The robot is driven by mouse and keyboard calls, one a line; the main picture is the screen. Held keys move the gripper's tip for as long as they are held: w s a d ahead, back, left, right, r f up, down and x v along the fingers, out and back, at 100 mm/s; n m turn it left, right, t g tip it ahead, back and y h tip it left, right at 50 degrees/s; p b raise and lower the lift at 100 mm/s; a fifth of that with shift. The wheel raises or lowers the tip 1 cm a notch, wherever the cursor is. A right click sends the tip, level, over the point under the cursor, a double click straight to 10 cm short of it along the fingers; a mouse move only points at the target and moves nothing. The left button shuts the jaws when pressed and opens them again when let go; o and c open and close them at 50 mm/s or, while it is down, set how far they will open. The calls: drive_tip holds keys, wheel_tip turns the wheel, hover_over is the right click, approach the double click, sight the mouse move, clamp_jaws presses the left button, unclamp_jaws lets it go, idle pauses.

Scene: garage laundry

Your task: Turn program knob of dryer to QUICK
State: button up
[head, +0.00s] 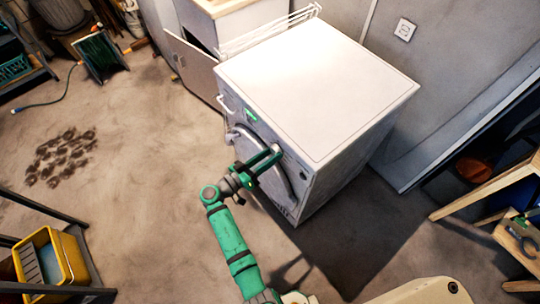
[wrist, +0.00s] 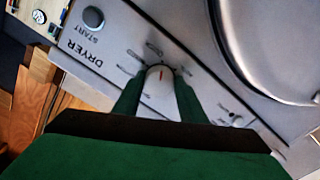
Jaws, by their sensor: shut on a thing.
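The white dryer (head: 315,80) stands against the wall in the head view, its front panel facing left and toward me. My green gripper (head: 272,160) reaches to the right part of that front. In the wrist view the program knob (wrist: 161,74) is a light round knob with a red mark pointing roughly up in the picture. My gripper (wrist: 159,92) is shut on the knob, one finger on each side. Small labels ring the knob, too small and blurred to read. The knob is hidden behind my gripper in the head view.
The wrist view shows a dark START button (wrist: 93,17) beside the DRYER lettering and the round door (wrist: 275,45). In the head view a white rack (head: 265,32) stands behind the dryer, and a wooden stool (head: 490,190) is at right.

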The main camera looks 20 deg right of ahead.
drive_tip(key=o, duration=1)
drive_tip(key=v, duration=1.1)
